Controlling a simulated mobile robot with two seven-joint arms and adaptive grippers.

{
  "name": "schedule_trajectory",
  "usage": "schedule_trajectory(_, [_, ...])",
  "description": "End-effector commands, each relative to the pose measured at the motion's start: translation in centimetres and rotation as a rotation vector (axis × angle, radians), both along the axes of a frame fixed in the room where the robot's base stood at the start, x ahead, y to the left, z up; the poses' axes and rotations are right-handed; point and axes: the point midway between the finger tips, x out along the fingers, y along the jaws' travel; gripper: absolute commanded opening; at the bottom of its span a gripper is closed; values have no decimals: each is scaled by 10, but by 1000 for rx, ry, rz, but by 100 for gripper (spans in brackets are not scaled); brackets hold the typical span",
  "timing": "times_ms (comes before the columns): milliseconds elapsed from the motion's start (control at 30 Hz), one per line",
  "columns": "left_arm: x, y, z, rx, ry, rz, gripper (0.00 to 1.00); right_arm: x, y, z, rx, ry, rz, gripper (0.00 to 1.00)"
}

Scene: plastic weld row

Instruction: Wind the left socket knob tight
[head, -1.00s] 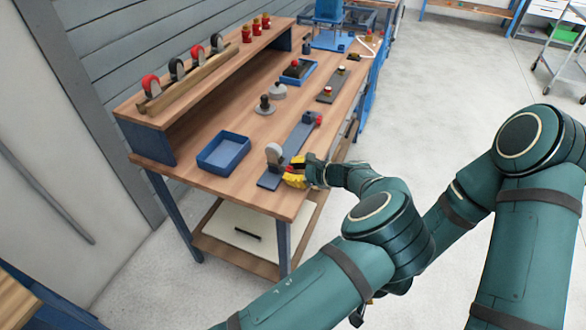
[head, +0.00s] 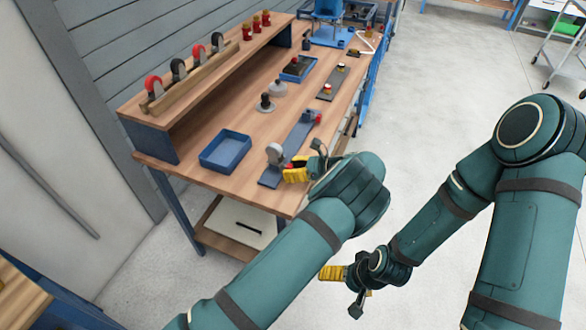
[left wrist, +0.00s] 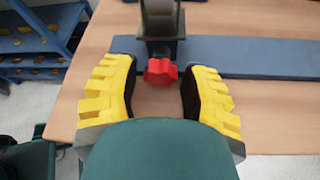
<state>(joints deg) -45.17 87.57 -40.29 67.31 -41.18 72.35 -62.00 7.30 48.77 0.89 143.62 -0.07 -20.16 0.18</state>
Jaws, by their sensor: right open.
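The left socket (head: 274,154) is a grey upright holder at the near end of a long blue-grey base bar (head: 269,181) on the bench. Its red knob (left wrist: 160,72) faces my left wrist camera. My left gripper (head: 291,171) is at the near socket; in the left wrist view its yellow fingers (left wrist: 160,80) stand open either side of the knob, with a gap on both sides. The second socket (head: 309,117), also with a red knob, is at the bar's far end. My right gripper (head: 334,273) hangs low, empty, clear of the bench.
A blue tray (head: 225,151) lies left of the bar. A grey-black peg part (head: 265,103) stands behind it. A shelf (head: 178,105) with red and dark round-topped parts runs along the back. Bare bench lies in front of the tray.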

Motion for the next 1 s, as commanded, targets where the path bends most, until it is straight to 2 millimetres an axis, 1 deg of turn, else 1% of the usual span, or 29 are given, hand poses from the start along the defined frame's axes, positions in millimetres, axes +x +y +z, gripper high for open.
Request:
schedule_trajectory(167, [0,-2,0,-1,-1,-1,44,0,0,0,0,0,0,100])
schedule_trajectory(267, [-2,-8,3,-2,-2,-2,44,0,0,0,0,0,0,100])
schedule_trajectory(367, [-4,-21,8,-2,-2,-2,44,0,0,0,0,0,0,100])
schedule_trajectory(700, [-19,-82,34,-2,-2,-2,44,0,0,0,0,0,0,100])
schedule_trajectory(833, [-22,-98,40,-2,0,-2,44,0,0,0,0,0,0,100])
schedule_trajectory(1000, [-25,-107,44,0,1,0,44,0,0,0,0,0,0,100])
